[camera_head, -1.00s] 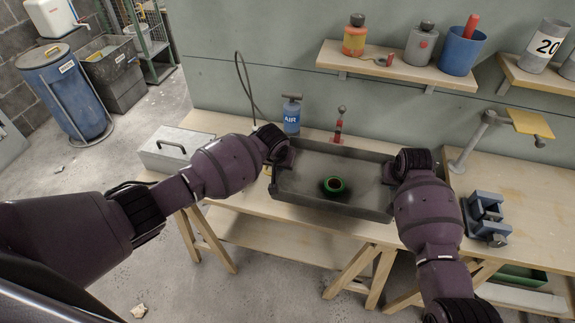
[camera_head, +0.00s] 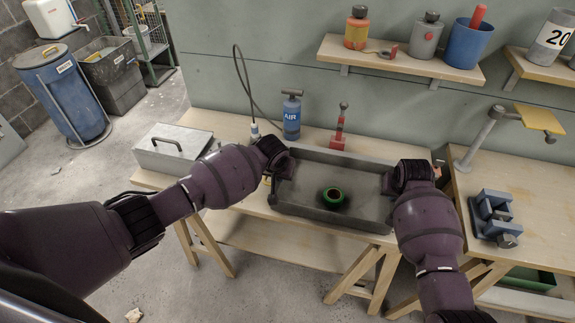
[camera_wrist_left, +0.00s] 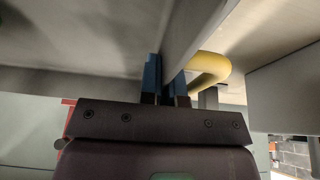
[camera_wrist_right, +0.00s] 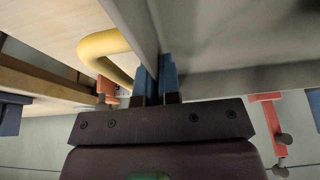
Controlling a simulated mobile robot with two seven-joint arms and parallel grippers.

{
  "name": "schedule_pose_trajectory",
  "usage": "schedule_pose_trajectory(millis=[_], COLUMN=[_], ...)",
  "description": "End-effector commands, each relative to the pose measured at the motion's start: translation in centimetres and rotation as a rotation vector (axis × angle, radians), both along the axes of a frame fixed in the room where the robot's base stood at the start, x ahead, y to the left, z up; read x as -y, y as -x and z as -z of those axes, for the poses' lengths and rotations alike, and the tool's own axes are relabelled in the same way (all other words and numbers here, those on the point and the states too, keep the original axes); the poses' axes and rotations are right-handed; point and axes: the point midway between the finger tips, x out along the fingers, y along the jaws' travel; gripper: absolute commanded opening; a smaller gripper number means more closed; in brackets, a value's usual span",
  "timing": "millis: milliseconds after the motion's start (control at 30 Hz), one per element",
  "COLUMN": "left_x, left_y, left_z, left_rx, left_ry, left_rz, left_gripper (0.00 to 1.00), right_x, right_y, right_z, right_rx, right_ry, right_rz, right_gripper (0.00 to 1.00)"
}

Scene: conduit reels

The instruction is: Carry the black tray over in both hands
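The black tray (camera_head: 300,207), dark grey in the head view, is held between my two hands and looks about level. My right gripper (camera_wrist_right: 157,78) is shut on the right end wall in the same way. A yellow handle loop shows beside the wall in the left wrist view (camera_wrist_left: 208,70) and the right wrist view (camera_wrist_right: 100,45). I cannot tell the gap beneath the tray.
Behind the tray on the bench stand a blue AIR bottle (camera_head: 291,118) and a red tool (camera_head: 339,130). A grey metal box (camera_head: 172,150) is at left. A blue vise (camera_head: 493,218) and a lamp-like stand (camera_head: 485,135) are on the right bench (camera_head: 540,185).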

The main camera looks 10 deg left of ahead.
Motion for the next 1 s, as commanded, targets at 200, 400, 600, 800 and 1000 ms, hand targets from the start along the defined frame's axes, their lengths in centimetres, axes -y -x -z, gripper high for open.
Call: schedule_pose_trajectory(millis=[200, 400, 600, 800, 1000], left_x=[-0.2, -0.1, 0.0, -0.1, -0.1], left_y=[0.0, 0.0, 0.1, 0.8, 1.9], left_z=[0.4, 0.4, 0.1, -1.5, -4.4], left_rx=[-0.002, -0.002, -0.001, -0.001, 0.0], left_ry=[-0.002, -0.001, 0.0, 0.001, 0.0], left_rz=[-0.002, -0.001, 0.0, 0.0, 0.0], left_gripper=[0.24, 0.3, 0.3, 0.3, 0.3], right_x=[0.1, 0.1, 0.0, 0.0, 0.0], right_y=[0.0, 0.0, 0.1, 0.1, 0.1], right_z=[0.4, 0.4, 0.4, 0.4, 0.4], right_rx=[-0.002, -0.002, -0.002, -0.002, -0.002], right_ry=[0.002, 0.001, 0.001, 0.0, 0.0], right_rz=[0.002, 0.0, 0.0, 0.0, 0.0], right_gripper=[0.24, 0.3, 0.3, 0.3, 0.3])
